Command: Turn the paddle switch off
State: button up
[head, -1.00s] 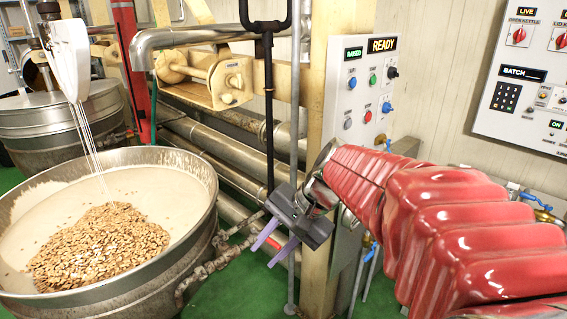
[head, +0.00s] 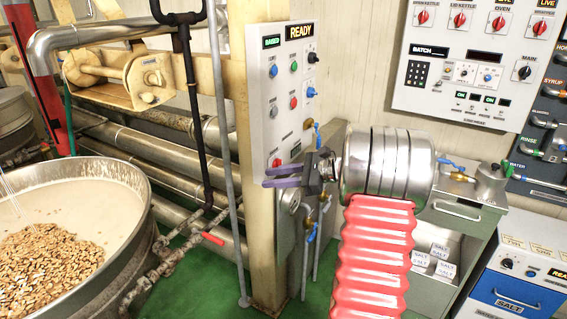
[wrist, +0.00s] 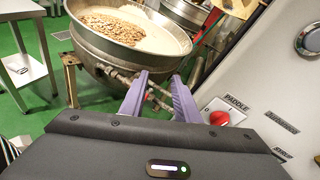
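The paddle switch is a red knob (wrist: 219,118) on a pale plate marked PADDLE, right of my fingers in the wrist view. Which mark its handle points to is too small to tell. In the head view the red knob (head: 278,162) shows low on the white READY panel (head: 283,110), just above my fingers, which partly cover that spot. My gripper (head: 266,178) has two purple fingers, pointing left across the panel's lower part. In the wrist view the fingers (wrist: 160,75) are apart with nothing between them. I see no clear contact with the knob.
An open kettle (head: 140,225) of cream mass and nuts stands at left. A tan post (head: 258,150) stands beside the panel. Blue-handled taps (head: 310,232) hang below it. A steel cabinet (head: 465,220) is at right.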

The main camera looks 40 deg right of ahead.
jog(key=s+d+f+m+t+h, duration=0.1)
jog(key=d+m+t, duration=0.1)
jog(key=d, duration=0.6)
jog(key=s+d+f+m+t+h, duration=0.1)
jog(key=s+d+f+m+t, duration=0.1)
jog(key=d, duration=0.6)
jog(key=shift+s+d+f+m+t, duration=0.2)
jog(key=shift+d+m+t, duration=0.25)
jog(key=shift+m, duration=0.75)
jog(key=shift+a, duration=0.1)
jog(key=x, duration=1.3)
jog(key=shift+w, duration=0.45)
